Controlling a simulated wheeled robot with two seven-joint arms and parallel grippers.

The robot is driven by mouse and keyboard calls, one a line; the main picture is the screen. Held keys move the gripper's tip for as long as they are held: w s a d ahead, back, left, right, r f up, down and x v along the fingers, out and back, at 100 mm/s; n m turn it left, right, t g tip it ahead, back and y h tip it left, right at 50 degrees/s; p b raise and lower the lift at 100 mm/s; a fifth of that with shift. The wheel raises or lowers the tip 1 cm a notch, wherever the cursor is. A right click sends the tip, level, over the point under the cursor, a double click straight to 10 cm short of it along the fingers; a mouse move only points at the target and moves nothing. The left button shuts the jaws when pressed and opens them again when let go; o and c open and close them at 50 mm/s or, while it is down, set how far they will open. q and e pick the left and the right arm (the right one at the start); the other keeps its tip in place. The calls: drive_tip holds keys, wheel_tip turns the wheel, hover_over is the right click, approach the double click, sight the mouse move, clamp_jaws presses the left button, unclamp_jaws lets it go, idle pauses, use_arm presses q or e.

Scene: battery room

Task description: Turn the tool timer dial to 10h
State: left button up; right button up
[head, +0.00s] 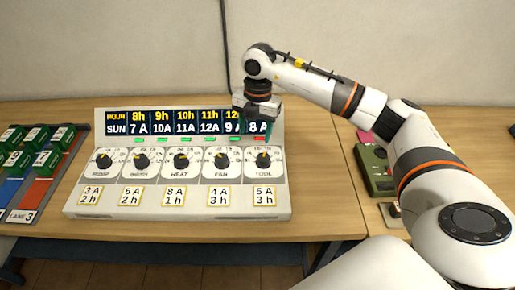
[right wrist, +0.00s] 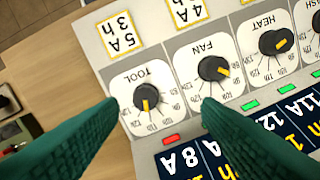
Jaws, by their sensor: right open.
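The tool dial (head: 263,160) is the rightmost black knob on the grey console, above a card reading 5A 3h. In the right wrist view the tool dial (right wrist: 146,96) appears upside down, its yellow mark pointing down in the picture, toward the display; the small hour marks are hard to read. The lamp (right wrist: 173,140) above it is red. My right gripper (head: 258,122) hovers over the right end of the display. In the wrist view its green fingers (right wrist: 160,108) are apart and empty, one on each side of the tool dial's lower part. My left gripper is not in view.
The fan dial (right wrist: 213,68) is close to one finger. The other dials' lamps are green. The display (head: 180,122) shows hours above amp values. A coloured tray with green blocks (head: 45,159) lies left; a green device (head: 375,168) stands right. Bare table lies in front.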

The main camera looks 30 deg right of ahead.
sight(263, 156)
drive_tip(key=shift+m+h, duration=0.3)
drive_tip(key=shift+h, duration=0.2)
drive_tip(key=f+p, duration=0.1)
drive_tip(key=f, duration=0.2)
drive_tip(key=d+f+p, duration=0.1)
drive_tip(key=f, duration=0.2)
drive_tip(key=d+f+p, duration=0.1)
drive_tip(key=f, duration=0.3)
drive_tip(key=shift+s+d+p, duration=0.2)
drive_tip(key=shift+s+p, duration=0.1)
drive_tip(key=shift+p, duration=0.05)
drive_tip(key=shift+f, duration=0.5)
drive_tip(key=shift+c, duration=0.2)
drive_tip(key=c, duration=1)
drive_tip(key=shift+o, duration=0.2)
